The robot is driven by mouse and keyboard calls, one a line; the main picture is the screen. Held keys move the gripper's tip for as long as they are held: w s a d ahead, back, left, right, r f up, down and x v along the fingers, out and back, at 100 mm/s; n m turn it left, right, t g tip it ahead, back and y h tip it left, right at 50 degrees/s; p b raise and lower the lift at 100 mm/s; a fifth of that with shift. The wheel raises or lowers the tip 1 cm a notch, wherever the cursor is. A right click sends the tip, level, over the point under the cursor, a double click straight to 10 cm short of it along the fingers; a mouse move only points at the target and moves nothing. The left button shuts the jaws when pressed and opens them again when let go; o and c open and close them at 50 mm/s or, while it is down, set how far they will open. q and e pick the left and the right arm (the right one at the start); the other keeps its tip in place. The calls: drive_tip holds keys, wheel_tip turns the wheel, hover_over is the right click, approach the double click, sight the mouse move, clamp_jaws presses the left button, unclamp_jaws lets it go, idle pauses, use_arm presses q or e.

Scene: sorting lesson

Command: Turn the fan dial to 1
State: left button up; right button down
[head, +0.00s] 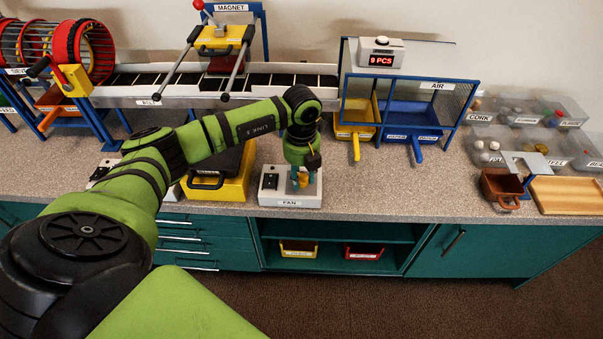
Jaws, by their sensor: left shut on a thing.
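The fan control box (275,199) is a pale box labelled FAN at the counter's front edge. A dark switch panel shows on its left part. My left gripper (302,182) points down over the right part of the box and is shut on the dial (303,178), of which only a small yellowish part shows between the fingers. The dial's pointer and its numbers are hidden by the gripper or too small to read. My right gripper is not in view.
A yellow box with a black handle (232,185) stands close left of the fan box. Behind are the belt (130,91), the magnet lever frame, and the AIR cage (437,85) with yellow and blue bins. Counter right of the fan box is clear up to a brown scoop (502,186).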

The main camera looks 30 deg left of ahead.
sight(302, 175)
use_arm(q)
drive_tip(key=o, duration=1.2)
drive_tip(key=shift+c, duration=0.2)
drive_tip(key=shift+r, duration=0.15)
wheel_tip(302, 175, up, 12)
drive_tip(key=shift+f, duration=0.2)
